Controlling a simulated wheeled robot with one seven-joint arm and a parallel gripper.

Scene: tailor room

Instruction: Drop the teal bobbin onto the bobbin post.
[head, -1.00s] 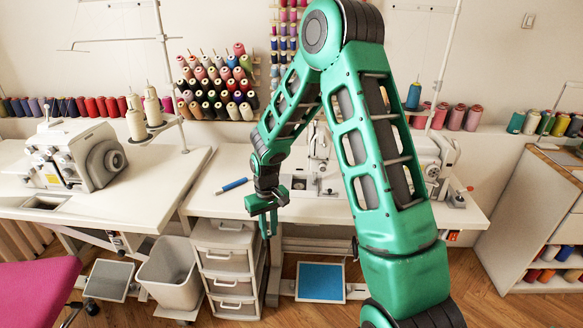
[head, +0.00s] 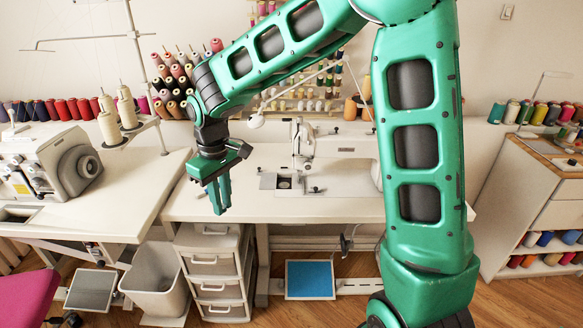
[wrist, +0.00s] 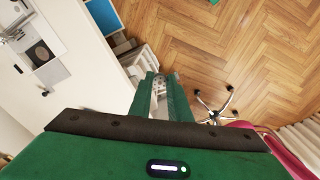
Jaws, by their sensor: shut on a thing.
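My gripper (head: 219,195) hangs in the air at the front left of the sewing table, fingers pointing down. In the wrist view its two green fingers (wrist: 160,103) are close together. A small pale round piece with holes (wrist: 157,86) shows between the fingertips. It looks like the end of a bobbin; its teal colour cannot be made out, and the fingers hide most of it. The white sewing machine (head: 335,165) stands on the table to the right of my gripper. I cannot make out the bobbin post; my arm covers the machine's right end.
The white sewing table (head: 345,208) has free room in front of the machine. A drawer unit (head: 213,278) and a bin (head: 153,278) stand below on the left. An overlock machine (head: 55,160) stands on the left table. A pink chair (head: 25,295) is at lower left.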

